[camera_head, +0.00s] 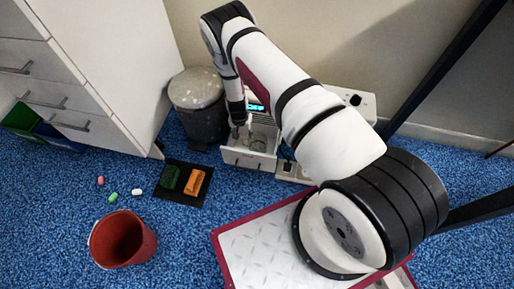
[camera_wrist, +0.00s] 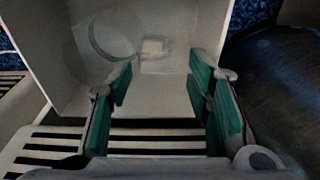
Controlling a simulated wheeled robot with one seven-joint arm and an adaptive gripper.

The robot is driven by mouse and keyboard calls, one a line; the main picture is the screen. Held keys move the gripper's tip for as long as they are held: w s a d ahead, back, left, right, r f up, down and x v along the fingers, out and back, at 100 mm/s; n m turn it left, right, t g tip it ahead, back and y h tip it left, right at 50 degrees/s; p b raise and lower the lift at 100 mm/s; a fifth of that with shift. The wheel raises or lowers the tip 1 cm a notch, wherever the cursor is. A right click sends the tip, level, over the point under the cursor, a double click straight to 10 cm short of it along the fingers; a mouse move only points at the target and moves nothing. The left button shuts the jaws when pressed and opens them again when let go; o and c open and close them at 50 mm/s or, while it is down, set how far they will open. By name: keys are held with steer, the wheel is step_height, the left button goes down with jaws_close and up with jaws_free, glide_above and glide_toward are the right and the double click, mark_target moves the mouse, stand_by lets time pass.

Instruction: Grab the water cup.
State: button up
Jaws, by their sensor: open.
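A clear see-through cup (camera_wrist: 113,38) stands in an open white drawer (camera_wrist: 178,98); its round rim shows at the upper left of the wrist view. In the head view the cup (camera_head: 258,144) is faint inside the drawer (camera_head: 247,160). My gripper (camera_wrist: 160,82) is open, its green-padded fingers apart over the drawer with nothing between them. The cup lies beyond the fingertips and to their left. In the head view my gripper (camera_head: 238,130) points down at the drawer's left part. The cup's lower part is hard to make out.
A grey lidded bin (camera_head: 199,110) stands close left of the drawer. A black mat (camera_head: 183,183) with a green and an orange block lies in front. A red bucket (camera_head: 123,239) and small coloured pieces lie on the blue carpet. A white cabinet (camera_head: 105,65) stands left.

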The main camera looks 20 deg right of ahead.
steer(key=shift+w+d+f+b, duration=0.1)
steer(key=shift+f+b, duration=0.85)
steer(key=shift+f, duration=0.8)
steer(key=shift+d+f+b, duration=0.1)
steer(key=shift+f+b, duration=0.8)
steer(key=shift+f, duration=0.8)
jaws_close()
steer(key=shift+r, duration=0.25)
step_height(320, 180, up, 12)
steer(key=p, duration=0.5)
steer(key=s+d+p, duration=0.5)
steer(key=s+d, duration=0.7)
steer(key=s, duration=0.1)
steer(key=shift+f, duration=0.2)
steer(key=shift+s, duration=0.15)
stand_by(0.8)
